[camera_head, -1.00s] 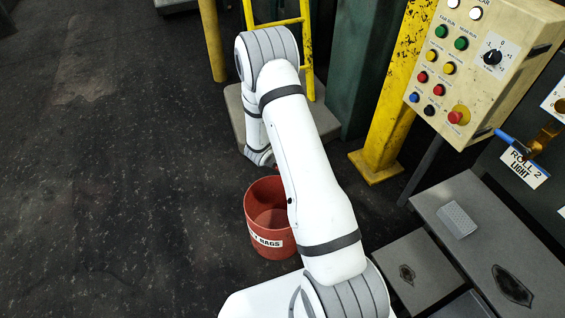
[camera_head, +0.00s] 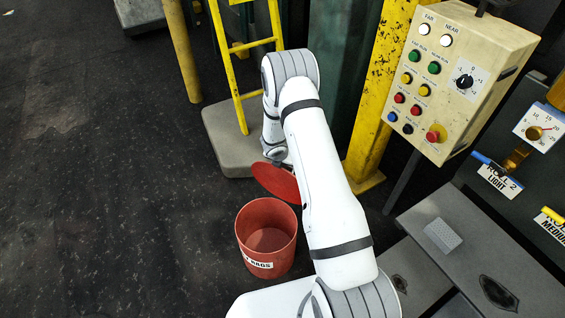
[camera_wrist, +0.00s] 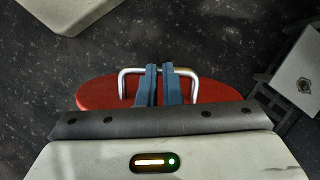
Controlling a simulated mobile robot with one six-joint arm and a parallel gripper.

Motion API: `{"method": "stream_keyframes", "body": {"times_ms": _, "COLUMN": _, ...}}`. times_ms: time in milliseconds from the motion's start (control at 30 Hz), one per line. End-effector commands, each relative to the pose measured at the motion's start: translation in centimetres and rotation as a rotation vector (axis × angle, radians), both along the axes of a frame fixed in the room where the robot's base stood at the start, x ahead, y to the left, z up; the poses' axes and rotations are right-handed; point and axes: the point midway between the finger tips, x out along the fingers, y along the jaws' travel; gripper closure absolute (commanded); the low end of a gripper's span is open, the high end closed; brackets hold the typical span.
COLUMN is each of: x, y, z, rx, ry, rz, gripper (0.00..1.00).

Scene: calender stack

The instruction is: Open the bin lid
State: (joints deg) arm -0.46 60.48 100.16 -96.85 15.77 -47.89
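The red bin (camera_head: 265,262) with a "RAGS" label stands upright on the floor left of my arm, its top uncovered and its inside showing empty. The round red lid (camera_head: 274,182) is off the bin, up behind it and tilted, partly covered by my arm. In the wrist view the lid (camera_wrist: 95,92) shows with its silver handle (camera_wrist: 129,72). My gripper (camera_wrist: 158,70) has its two blue fingers close together on the middle of that handle. The fingertips are hidden in the head view.
A control panel (camera_head: 478,60) with coloured buttons stands right of a yellow post (camera_head: 366,150). A yellow ladder (camera_head: 229,75) on a grey block (camera_head: 222,150) stands behind the lid. Grey steps (camera_head: 480,240) are at right. The floor at left is clear.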

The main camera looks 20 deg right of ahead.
Motion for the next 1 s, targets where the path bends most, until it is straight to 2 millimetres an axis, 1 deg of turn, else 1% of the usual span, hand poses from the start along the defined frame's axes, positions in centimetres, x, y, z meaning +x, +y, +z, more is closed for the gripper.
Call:
{"method": "stream_keyframes", "body": {"times_ms": 33, "x": -0.3, "y": 0.4, "z": -0.6, "rx": 0.007, "ry": 0.011, "rz": 0.006, "gripper": 1.0}}
{"method": "stream_keyframes", "body": {"times_ms": 67, "x": -0.2, "y": 0.4, "z": -0.7, "rx": 0.007, "ry": 0.011, "rz": 0.009, "gripper": 1.0}}
{"method": "stream_keyframes", "body": {"times_ms": 667, "x": 0.1, "y": 0.3, "z": -0.8, "rx": 0.01, "ry": 0.01, "rz": 0.012, "gripper": 1.0}}
{"method": "stream_keyframes", "body": {"times_ms": 767, "x": 0.1, "y": 0.4, "z": -0.1, "rx": 0.01, "ry": 0.009, "rz": 0.013, "gripper": 1.0}}
{"method": "stream_keyframes", "body": {"times_ms": 833, "x": -0.1, "y": 0.5, "z": 0.9, "rx": 0.009, "ry": 0.007, "rz": 0.013, "gripper": 1.0}}
{"method": "stream_keyframes", "body": {"times_ms": 1000, "x": -0.6, "y": 0.9, "z": 4.5, "rx": 0.006, "ry": 0.001, "rz": 0.01, "gripper": 1.0}}
